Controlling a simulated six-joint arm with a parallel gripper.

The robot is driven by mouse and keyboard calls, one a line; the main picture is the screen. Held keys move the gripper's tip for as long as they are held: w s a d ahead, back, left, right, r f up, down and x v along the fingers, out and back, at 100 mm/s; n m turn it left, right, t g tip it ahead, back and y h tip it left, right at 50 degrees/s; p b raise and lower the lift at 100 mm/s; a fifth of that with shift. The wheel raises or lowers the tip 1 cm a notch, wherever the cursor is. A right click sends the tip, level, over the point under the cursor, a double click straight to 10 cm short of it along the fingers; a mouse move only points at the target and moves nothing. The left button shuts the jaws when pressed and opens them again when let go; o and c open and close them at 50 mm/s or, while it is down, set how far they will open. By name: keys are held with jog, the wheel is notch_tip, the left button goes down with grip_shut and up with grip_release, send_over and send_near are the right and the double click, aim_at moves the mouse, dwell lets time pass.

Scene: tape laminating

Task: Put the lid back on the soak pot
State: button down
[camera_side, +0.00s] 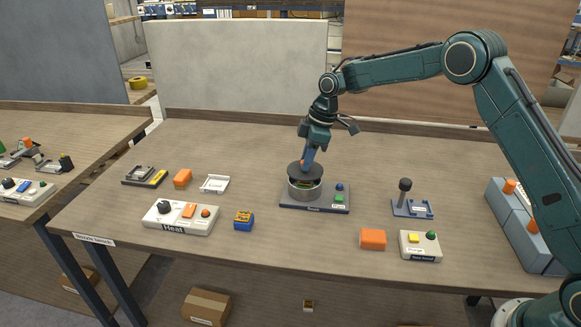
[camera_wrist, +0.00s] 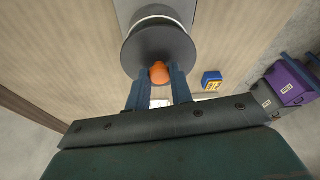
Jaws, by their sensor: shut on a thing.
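The soak pot (camera_side: 305,190) is a short metal pot on a dark base plate with a blue and a green button. My gripper (camera_side: 306,161) is over the pot and shut on the lid's orange knob. In the wrist view the two blue fingers of my gripper (camera_wrist: 158,82) are on either side of the orange knob (camera_wrist: 159,71), with the grey lid (camera_wrist: 150,45) beyond. The lid hides most of the pot there.
The table behind the pot is clear.

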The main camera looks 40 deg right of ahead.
jog(key=shift+f, duration=1.1)
jog(key=shift+f, duration=0.2)
dwell(1.4)
jog(key=c, duration=0.7)
grip_release()
jog(key=shift+r, duration=0.1)
jog(key=shift+r, duration=3.4)
